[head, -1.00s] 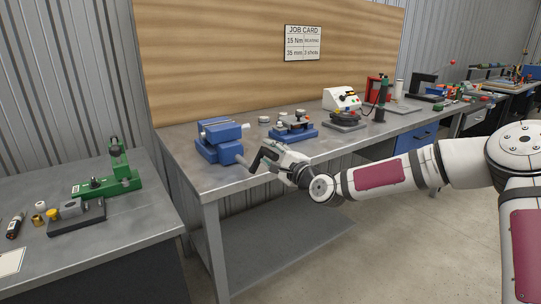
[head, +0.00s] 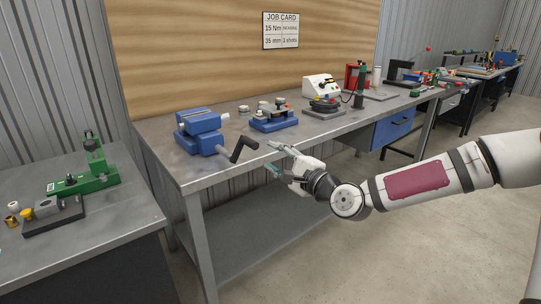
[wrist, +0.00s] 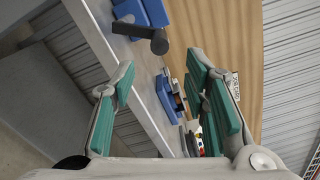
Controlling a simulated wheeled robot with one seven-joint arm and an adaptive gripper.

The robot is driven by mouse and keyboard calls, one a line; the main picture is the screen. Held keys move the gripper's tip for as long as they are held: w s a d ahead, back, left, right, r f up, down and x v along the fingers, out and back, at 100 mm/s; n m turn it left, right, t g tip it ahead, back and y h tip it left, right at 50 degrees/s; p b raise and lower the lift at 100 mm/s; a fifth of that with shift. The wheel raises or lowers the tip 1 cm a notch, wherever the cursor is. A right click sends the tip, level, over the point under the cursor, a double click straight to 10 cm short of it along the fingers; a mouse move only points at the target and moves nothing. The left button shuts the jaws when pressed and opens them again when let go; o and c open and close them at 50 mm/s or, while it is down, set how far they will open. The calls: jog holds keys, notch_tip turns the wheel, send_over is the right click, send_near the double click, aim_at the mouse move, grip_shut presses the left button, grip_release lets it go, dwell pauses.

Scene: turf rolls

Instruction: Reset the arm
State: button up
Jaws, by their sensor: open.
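My gripper (head: 275,158) is open and empty in the head view, just in front of the workbench's front edge. In the wrist view its two green-padded fingers (wrist: 165,85) stand wide apart with nothing between them. My white arm reaches in from the right. The blue vise (head: 201,130) stands on the near left end of the bench, and its black crank handle (head: 243,148) sticks out past the front edge, left of my gripper and apart from it. The handle also shows in the wrist view (wrist: 140,32).
The metal workbench (head: 165,157) holds a blue fixture (head: 273,121), a white box with buttons (head: 321,89) and a dark round device (head: 325,108). A second bench at left carries a green press (head: 92,170). Open floor lies in front. A job card (head: 281,30) hangs behind.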

jog(key=s+f+n+g+h+p, duration=0.45)
jog(key=s+f+n+g, duration=0.25)
jog(key=s+n, duration=0.35)
jog(key=s+d+r+n+g+h+p, duration=0.1)
jog(key=s+d+r+h+p, duration=0.15)
jog(key=s+d+r, duration=0.45)
jog(key=s+d+r+n+g+h+p, duration=0.1)
jog(key=s+d+r+n+g+h, duration=0.1)
jog(key=s+d+r+h, duration=0.5)
jog(key=s+r+n+y+p, duration=0.1)
jog(key=s+r, duration=0.3)
jog(key=s, duration=0.6)
jog(key=s+a+r+n+y+p, duration=0.1)
jog(key=s+r+y, duration=0.2)
jog(key=s, duration=0.7)
jog(key=shift+s+a+r+g, duration=0.15)
jog(key=shift+s+r+g, duration=0.05)
jog(key=shift+r+g, duration=0.2)
jog(key=shift+c, duration=0.2)
